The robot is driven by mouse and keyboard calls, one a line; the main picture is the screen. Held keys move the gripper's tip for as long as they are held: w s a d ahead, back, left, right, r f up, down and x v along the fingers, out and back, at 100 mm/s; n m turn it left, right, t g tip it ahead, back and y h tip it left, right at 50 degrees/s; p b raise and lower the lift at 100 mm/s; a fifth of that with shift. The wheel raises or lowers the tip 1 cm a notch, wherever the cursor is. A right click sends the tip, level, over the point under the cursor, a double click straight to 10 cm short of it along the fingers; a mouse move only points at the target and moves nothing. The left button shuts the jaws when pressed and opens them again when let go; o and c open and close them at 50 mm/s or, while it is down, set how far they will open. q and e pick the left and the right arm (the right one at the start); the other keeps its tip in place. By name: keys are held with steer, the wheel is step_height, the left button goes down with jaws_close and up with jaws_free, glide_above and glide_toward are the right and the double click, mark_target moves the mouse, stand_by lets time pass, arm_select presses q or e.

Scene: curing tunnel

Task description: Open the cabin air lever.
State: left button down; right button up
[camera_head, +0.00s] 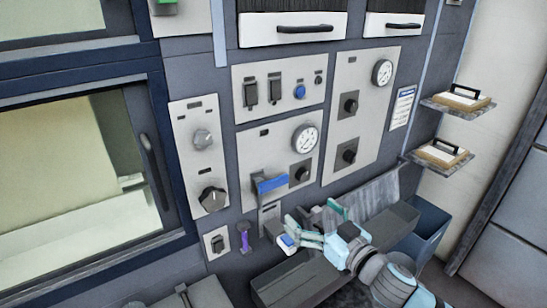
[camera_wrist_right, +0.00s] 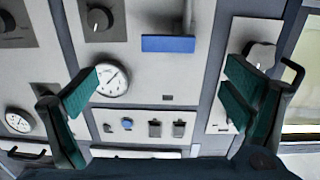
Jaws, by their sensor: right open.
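A lever with a blue handle (camera_head: 271,184) sits on the light panel below a round gauge, its bar roughly level. No label on it is readable, so I take it as the cabin air lever. In the right wrist view the blue bar (camera_wrist_right: 168,44) lies between the fingers' directions, beyond the tips. My right gripper (camera_head: 313,223) is open and empty, below and right of the lever in the head view, apart from it. Its teal-padded fingers also show widely spread in the wrist view (camera_wrist_right: 162,88). My left gripper is not in view.
A gauge (camera_head: 305,138) and black knobs (camera_head: 300,174) are beside the lever. A small purple lever (camera_head: 244,238) is at lower left. A grey ledge (camera_head: 385,232) and blue bin (camera_head: 428,226) stand right, below two shelves (camera_head: 443,153). A windowed door (camera_head: 150,158) is left.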

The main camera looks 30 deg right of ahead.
mark_target(276, 180)
steer(key=shift+y, duration=0.4)
steer(key=w+a, duration=0.1)
steer(key=w, duration=0.3)
steer(key=w+a+r+b, duration=0.1)
steer(key=w, duration=0.4)
steer(key=w+a+b, duration=0.1)
steer(key=w, duration=0.3)
steer(key=shift+w+r, duration=0.3)
steer(key=shift+w, duration=0.1)
steer(key=shift+d, duration=0.1)
